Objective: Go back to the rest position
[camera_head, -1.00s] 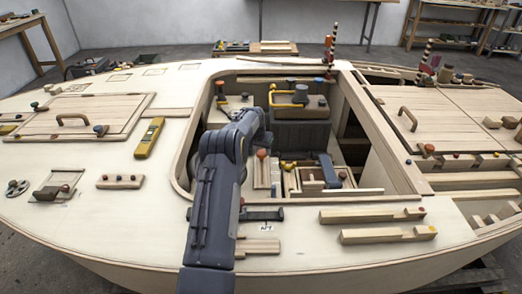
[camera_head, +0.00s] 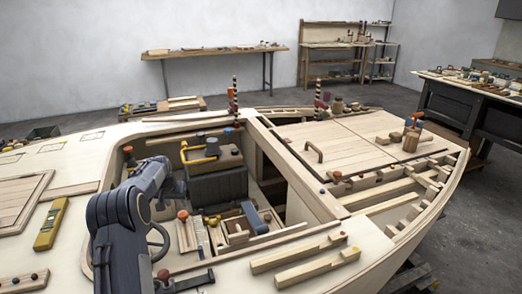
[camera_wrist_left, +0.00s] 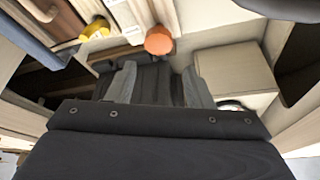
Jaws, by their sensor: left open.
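My left arm (camera_head: 118,225) comes up from the lower left in the head view and bends down into the open cockpit of the plywood hull (camera_head: 75,265). The head view does not clearly show its fingers. In the left wrist view my left gripper (camera_wrist_left: 158,86) is open, with two grey fingers apart and nothing between them. An orange knob (camera_wrist_left: 159,40) shows just beyond the fingers, and a yellow piece (camera_wrist_left: 95,28) is to its left. I cannot tell whether the fingers touch anything. My right gripper is in neither view.
The cockpit holds a dark box (camera_head: 217,184) with a yellow handle, a small wheel (camera_head: 158,238) and wooden trays. A yellow level (camera_head: 49,224) lies on the left deck. Two wooden bars (camera_head: 318,268) lie on the front deck. A workbench (camera_head: 478,100) stands at the right.

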